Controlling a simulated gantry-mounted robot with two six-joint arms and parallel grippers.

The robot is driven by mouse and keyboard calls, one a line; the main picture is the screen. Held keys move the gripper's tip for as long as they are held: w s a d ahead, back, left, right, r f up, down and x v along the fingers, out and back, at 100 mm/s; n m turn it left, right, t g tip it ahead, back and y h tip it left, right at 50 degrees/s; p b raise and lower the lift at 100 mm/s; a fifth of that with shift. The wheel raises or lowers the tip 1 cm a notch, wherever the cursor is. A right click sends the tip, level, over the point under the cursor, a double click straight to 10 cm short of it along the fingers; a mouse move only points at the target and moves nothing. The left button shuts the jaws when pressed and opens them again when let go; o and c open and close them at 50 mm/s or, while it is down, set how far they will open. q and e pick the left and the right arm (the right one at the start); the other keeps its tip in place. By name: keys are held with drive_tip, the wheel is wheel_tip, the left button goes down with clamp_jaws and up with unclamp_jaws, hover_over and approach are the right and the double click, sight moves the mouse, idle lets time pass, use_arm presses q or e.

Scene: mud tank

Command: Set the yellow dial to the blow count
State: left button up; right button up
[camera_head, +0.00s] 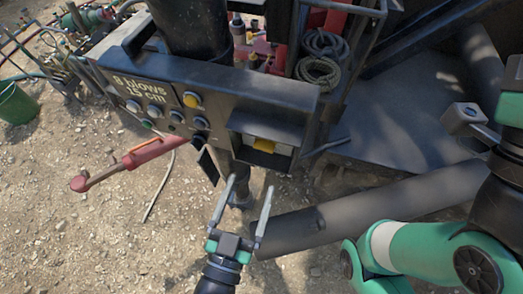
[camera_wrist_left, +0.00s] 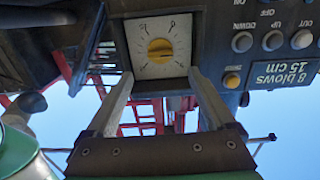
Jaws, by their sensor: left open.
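The yellow dial (camera_wrist_left: 160,50) is a round knob on a white square plate with dark marks and small numerals around it; in the head view (camera_head: 264,145) it shows as a yellow patch under the panel's overhang. A dark line on the knob runs roughly sideways in the wrist view; the setting is too small to read surely.
The control panel has buttons (camera_head: 192,100) beside the sign. A red handle tool (camera_head: 150,150) sticks out left of it. A dark pipe (camera_head: 390,210) lies to the right, with coiled rope (camera_head: 318,73) behind. My right arm's links fill the right edge; its fingers are out of view.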

sight(263, 151)
use_arm(q)
drive_tip(key=p+x, duration=0.1)
drive_tip(key=x, duration=0.8)
drive_tip(key=shift+w, duration=0.25)
drive_tip(key=c, duration=1.4)
